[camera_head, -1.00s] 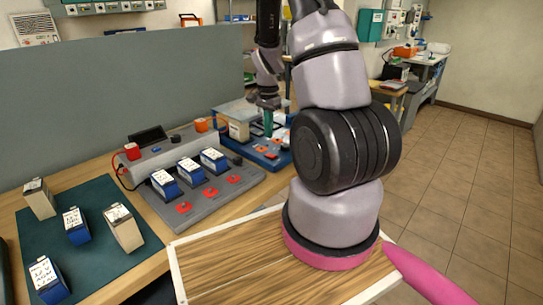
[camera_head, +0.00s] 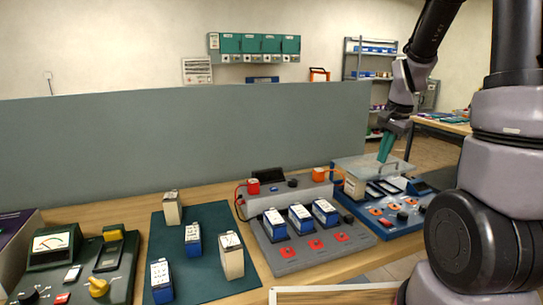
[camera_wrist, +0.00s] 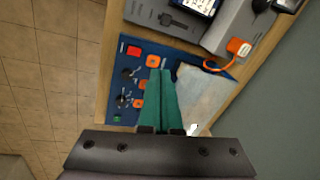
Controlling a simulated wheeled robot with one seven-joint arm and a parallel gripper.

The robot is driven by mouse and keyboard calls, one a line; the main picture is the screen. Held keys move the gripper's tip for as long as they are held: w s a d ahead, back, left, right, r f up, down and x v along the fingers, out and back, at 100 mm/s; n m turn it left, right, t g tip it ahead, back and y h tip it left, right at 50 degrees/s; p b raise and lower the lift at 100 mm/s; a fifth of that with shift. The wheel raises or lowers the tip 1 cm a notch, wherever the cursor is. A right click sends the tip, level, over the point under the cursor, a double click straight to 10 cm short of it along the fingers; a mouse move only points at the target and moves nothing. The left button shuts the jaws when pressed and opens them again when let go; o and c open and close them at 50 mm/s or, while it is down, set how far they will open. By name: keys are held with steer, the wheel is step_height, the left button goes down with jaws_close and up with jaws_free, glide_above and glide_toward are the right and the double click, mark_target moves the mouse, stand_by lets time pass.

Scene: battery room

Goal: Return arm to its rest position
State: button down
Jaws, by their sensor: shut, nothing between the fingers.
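My gripper (camera_head: 386,150) has green fingers and hangs from the dark and grey arm at the right of the head view. Its fingers are pressed together and hold nothing. In the head view the fingers appear in front of a clear lid over the blue tray station (camera_head: 404,222). In the wrist view the gripper (camera_wrist: 161,78) points down over the blue panel (camera_wrist: 118,92), which has orange and red buttons. The height of the fingertips above the panel is hard to tell.
A grey station (camera_head: 290,257) holds several blue batteries. A dark green mat (camera_head: 205,287) with more batteries lies to its left, and a meter unit (camera_head: 52,243) stands at far left. A tall grey partition (camera_head: 180,140) runs behind the bench. Tiled floor (camera_wrist: 45,60) is open beside it.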

steer(key=s+a+r+n+t, duration=0.2)
steer(key=s+a+r+n, duration=0.1)
steer(key=s+r, duration=0.5)
steer(key=s+a+r+n+t+y, duration=0.1)
steer(key=s+a+r+n+t, duration=0.2)
steer(key=s+r, duration=0.6)
steer(key=shift+s+a+r+n, duration=0.25)
steer(key=shift+a+r+n, duration=0.25)
steer(key=shift+a, duration=0.7)
